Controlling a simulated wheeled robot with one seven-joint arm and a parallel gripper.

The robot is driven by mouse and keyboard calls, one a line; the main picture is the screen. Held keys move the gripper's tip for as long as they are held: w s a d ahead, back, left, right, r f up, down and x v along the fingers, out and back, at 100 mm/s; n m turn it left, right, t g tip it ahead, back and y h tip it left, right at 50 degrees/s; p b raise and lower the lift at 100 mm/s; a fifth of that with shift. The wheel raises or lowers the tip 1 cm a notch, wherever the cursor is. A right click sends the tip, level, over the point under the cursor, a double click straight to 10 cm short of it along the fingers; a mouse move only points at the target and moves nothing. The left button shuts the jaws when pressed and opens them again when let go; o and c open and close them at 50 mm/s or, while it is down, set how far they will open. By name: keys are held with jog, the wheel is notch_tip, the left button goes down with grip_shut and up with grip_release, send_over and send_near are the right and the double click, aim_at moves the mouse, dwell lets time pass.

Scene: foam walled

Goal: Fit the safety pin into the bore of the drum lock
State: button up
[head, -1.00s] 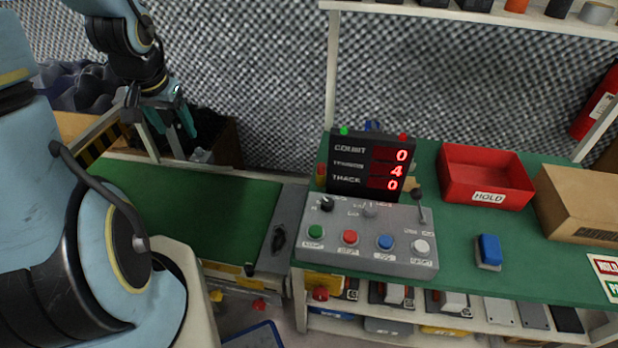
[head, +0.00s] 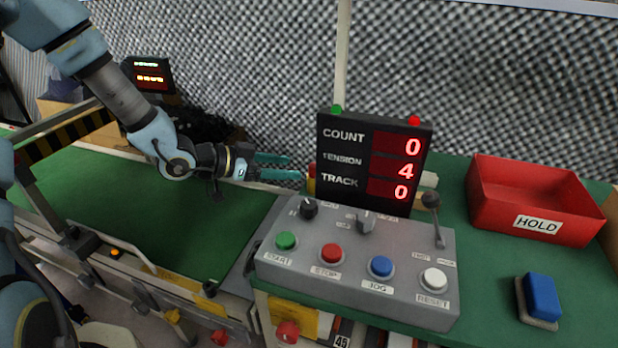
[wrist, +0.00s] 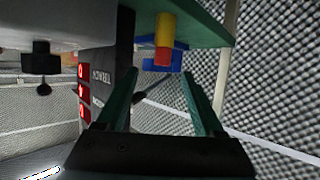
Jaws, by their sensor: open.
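My gripper (head: 293,167) is open and empty, stretched out level at the left edge of the counter display. In the wrist view its two teal fingers (wrist: 161,80) are spread apart. A yellow-and-red cylinder (wrist: 164,38) on the green bench, with a blue part (wrist: 178,56) behind it, appears between the fingers and beyond their tips, not touched. I cannot tell whether it is the safety pin. In the head view a red bit (head: 311,186) shows at the display's left edge. The drum lock and its bore cannot be made out; the display hides the area behind it.
A red HOLD bin (head: 500,225) and a blue block (head: 542,296) are at right. The green conveyor belt (head: 110,200) runs at left.

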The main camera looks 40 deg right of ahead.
jog(key=x, duration=0.8)
jog(key=shift+w+d+f, duration=0.1)
jog(key=shift+w+d, duration=0.05)
jog(key=shift+d, duration=0.25)
grip_shut()
